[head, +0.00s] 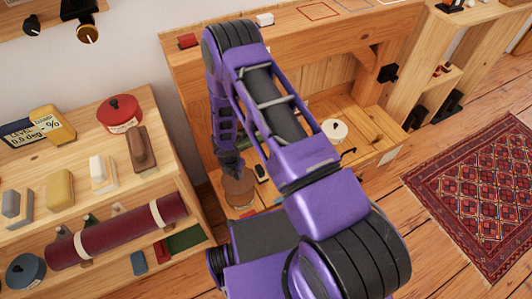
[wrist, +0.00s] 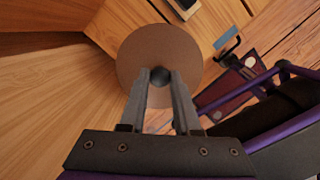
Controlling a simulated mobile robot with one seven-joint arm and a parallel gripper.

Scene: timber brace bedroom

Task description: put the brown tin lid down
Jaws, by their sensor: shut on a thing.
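The brown tin lid (head: 238,192) is a round, flat disc with a dark knob in its middle.
A timber desk (head: 185,62) with an open lower bay stands behind my arm; a white lidded pot (head: 334,131) sits in it. A crowded shelf (head: 80,165) with a red round tin (head: 119,112) is at the left. A small black item (head: 262,173) lies beside the lid. A red rug (head: 470,190) covers the right floor.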

